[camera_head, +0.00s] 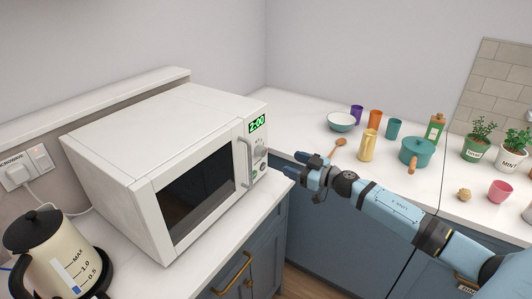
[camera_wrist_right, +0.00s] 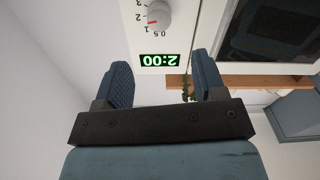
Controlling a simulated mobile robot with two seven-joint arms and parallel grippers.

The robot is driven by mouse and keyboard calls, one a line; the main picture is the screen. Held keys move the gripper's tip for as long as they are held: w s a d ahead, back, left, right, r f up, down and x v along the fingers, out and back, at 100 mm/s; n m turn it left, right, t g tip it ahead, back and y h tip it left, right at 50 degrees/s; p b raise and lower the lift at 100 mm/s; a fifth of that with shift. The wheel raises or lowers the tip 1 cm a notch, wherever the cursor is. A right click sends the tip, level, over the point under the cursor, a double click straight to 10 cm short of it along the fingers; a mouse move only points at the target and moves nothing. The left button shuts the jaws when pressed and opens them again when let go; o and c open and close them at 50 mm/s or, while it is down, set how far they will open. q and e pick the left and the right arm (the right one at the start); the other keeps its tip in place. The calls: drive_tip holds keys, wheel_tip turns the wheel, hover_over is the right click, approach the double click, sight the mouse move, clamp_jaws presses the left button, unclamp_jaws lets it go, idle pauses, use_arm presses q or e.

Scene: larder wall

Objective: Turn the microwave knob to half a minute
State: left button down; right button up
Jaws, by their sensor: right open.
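The white microwave (camera_head: 165,135) stands on the left counter with its door closed. Its green display (camera_head: 258,124) reads 2:00, and it also shows upside down in the right wrist view (camera_wrist_right: 160,60). The grey round knob (camera_wrist_right: 158,14) is at the top of that view, with a red mark at its lower left, near the 1 and 2 of its printed scale. In the head view the knob is too small to read. My right gripper (camera_head: 294,165) is open and empty, just right of the control panel and apart from it. My left gripper is not in view.
A kettle (camera_head: 45,250) stands left of the microwave. The door handle (camera_head: 245,153) is beside the control panel. On the right counter are a white bowl (camera_head: 341,122), several cups, a teal pot (camera_head: 416,152) and potted plants.

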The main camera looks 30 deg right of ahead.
sight(264, 153)
drive_tip(key=x, duration=1)
drive_tip(key=shift+w+f, duration=0.1)
drive_tip(key=shift+w, duration=0.3)
drive_tip(key=c, duration=0.9)
drive_tip(key=shift+p, duration=0.3)
